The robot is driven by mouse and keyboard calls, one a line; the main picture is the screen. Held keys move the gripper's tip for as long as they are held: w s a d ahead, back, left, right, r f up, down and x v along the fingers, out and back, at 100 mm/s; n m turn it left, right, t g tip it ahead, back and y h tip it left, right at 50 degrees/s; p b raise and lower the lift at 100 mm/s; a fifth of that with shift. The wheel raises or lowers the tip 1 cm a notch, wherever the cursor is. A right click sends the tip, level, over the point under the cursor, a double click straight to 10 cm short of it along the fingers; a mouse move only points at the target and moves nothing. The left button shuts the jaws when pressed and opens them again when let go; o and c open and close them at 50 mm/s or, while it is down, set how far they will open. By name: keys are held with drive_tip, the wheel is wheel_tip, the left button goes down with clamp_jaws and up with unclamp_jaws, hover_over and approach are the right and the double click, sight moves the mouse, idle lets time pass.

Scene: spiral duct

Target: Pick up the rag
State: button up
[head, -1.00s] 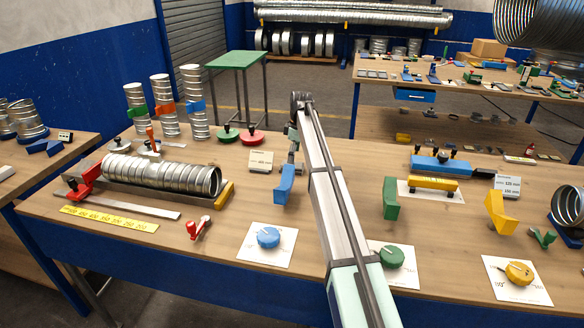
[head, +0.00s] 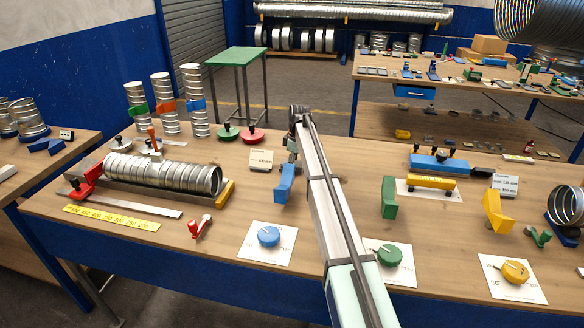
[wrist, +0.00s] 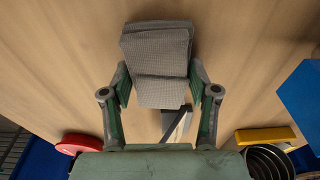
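The rag (wrist: 160,60) is a grey, folded, ribbed cloth at the upper middle of the wrist view, over the wooden tabletop. My gripper (wrist: 160,88) is open, with one dark green finger on each side of the rag's near part. The gaps at the fingertips are narrow, and I cannot tell whether either finger touches the cloth. In the head view my arm reaches over the bench, and its end (head: 292,148) is mostly hidden behind the arm. I cannot make out the rag there.
The workbench (head: 330,215) carries a blue block (head: 285,183), a label stand (head: 261,160), a red disc (head: 252,135) and a spiral duct (head: 165,173) on the left. Green and yellow brackets and dial cards stand along the right and front. A green table (head: 237,57) is behind.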

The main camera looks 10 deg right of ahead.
idle(0.4)
wheel_tip(320, 180, up, 20)
drive_tip(key=b, duration=0.4)
drive_tip(key=o, duration=0.5)
drive_tip(key=shift+c, duration=0.2)
drive_tip(key=c, duration=0.3)
drive_tip(key=shift+a+r+p, duration=0.1)
drive_tip(key=shift+a+p, duration=0.05)
drive_tip(key=shift+p, duration=1.05)
